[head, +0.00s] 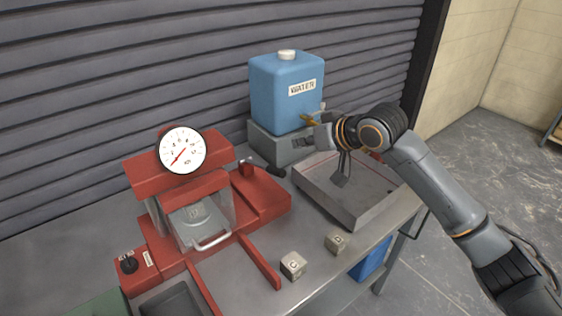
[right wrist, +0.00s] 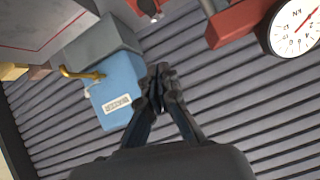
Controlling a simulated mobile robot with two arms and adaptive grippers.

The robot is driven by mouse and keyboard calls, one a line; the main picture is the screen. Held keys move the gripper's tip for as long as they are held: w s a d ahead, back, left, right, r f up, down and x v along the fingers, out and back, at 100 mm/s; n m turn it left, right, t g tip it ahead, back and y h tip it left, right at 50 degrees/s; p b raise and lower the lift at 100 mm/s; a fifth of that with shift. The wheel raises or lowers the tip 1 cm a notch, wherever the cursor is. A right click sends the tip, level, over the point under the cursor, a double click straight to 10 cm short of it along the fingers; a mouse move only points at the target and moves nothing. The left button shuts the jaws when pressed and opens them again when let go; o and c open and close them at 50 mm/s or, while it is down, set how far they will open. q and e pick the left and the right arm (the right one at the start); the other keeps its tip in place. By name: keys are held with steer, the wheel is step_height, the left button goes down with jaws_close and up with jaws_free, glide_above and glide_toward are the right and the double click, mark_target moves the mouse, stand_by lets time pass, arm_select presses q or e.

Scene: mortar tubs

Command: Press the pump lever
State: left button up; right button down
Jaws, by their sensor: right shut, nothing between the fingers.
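The red pump (head: 262,195) stands on the bench beside the red press. Its short lever with a black grip (head: 276,171) sticks out to the right from a red pivot. In the right wrist view, which looks upside down, part of the lever (right wrist: 148,9) shows at the top edge. My right gripper (head: 299,143) is shut and empty. In the head view it appears above and to the right of the lever grip, in front of the water tank's grey stand, apart from the lever. It also shows in the right wrist view (right wrist: 160,88). My left gripper is not in view.
A blue water tank (head: 286,92) with a brass tap stands behind. A metal tray (head: 318,208) lies right of the pump. The red press with its gauge (head: 182,150) is at left. Two small cubes (head: 292,265) (head: 337,242) sit near the front edge.

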steer(key=w+a+f+p, duration=0.1)
steer(key=f, duration=0.1)
steer(key=w+a+f+p, duration=0.1)
steer(key=w+a+f, duration=0.1)
steer(key=f, duration=0.1)
steer(key=w+a+f+p, duration=0.1)
steer(key=a+f+p, duration=0.1)
steer(key=f, duration=0.1)
steer(key=shift+w+f, duration=0.1)
steer(key=shift+w, duration=0.3)
steer(key=shift+s+d+f, duration=0.15)
steer(key=shift+s+f, duration=0.1)
steer(key=shift+f, duration=0.2)
steer(key=shift+w, duration=0.1)
